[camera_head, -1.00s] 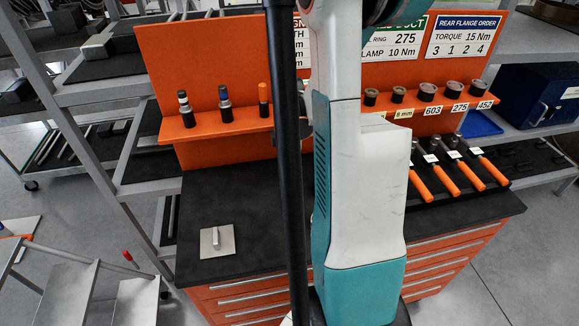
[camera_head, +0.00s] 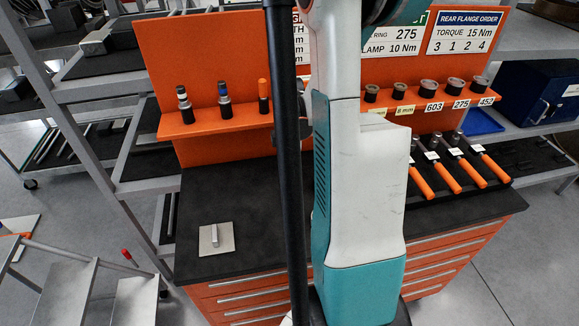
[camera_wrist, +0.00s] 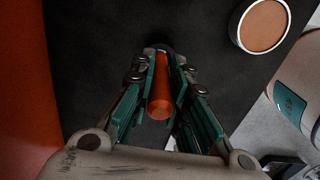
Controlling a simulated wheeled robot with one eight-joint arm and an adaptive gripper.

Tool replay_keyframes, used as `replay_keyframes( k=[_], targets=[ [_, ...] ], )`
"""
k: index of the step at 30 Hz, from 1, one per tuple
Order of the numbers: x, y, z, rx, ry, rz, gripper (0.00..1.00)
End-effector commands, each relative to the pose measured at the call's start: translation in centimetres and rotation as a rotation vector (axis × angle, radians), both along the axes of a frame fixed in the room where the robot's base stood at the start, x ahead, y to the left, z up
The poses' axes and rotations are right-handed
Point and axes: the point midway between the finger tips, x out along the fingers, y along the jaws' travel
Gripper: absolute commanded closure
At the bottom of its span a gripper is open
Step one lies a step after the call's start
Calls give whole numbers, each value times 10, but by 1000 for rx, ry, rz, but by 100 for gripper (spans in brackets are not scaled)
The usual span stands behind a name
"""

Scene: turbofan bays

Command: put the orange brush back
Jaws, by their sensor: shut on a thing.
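In the wrist view, my gripper (camera_wrist: 161,85) is shut on an orange cylindrical handle (camera_wrist: 160,95), which appears to be the orange brush. The handle lies between the teal finger pads, and its far end is dark and partly hidden between the fingertips. A dark surface lies beyond it. In the head view my gripper and the held brush are hidden behind my own arm. Another orange-topped piece (camera_head: 263,90) stands upright on the orange ledge (camera_head: 215,122), beside two dark-based tools.
The black worktop (camera_head: 215,195) holds a metal plate (camera_head: 216,238) at left and several orange-handled tools (camera_head: 445,178) at right. Several dark cups (camera_head: 429,87) line the right ledge. In the wrist view, a round copper-topped piece (camera_wrist: 263,25) is at upper right and an orange surface (camera_wrist: 25,90) at left.

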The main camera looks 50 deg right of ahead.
Motion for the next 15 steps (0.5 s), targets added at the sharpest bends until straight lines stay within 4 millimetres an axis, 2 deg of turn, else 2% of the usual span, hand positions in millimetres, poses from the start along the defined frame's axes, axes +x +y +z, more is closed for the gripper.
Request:
replay_keyframes(
  k=[12, 13, 15],
  targets=[
    [0, 0, -6, 0, 0, 0, 100],
    [0, 0, -6, 0, 0, 0, 78],
    [0, 0, -6, 0, 0, 0, 62]
  ],
)
